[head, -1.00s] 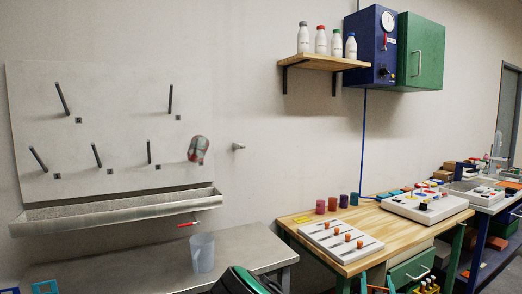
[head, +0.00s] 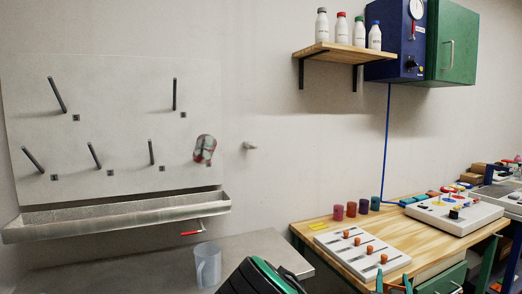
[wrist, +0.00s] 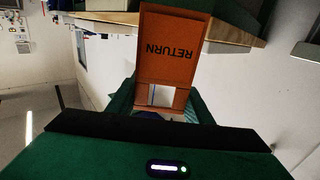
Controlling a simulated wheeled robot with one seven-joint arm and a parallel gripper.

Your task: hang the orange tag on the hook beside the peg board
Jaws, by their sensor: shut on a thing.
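The orange tag (wrist: 172,60) fills the upper middle of the wrist view, with the word RETURN upside down on it. My gripper (wrist: 160,108), with green fingers, is shut on the tag's near end, where an opening shows. The tag is not visible in the head view. The hook (head: 249,146) is a small pale stub on the wall, just right of the peg board (head: 120,80). Nothing hangs on the hook. The dark green and black arm part at the bottom of the head view is mine, well below the hook.
A metal trough (head: 120,215) runs under the peg board, above a grey bench (head: 130,268) with a clear beaker (head: 207,265). A wooden bench (head: 320,232) with a slider box (head: 362,255) stands right. A bottle shelf (head: 340,52) sits higher right. The wall around the hook is clear.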

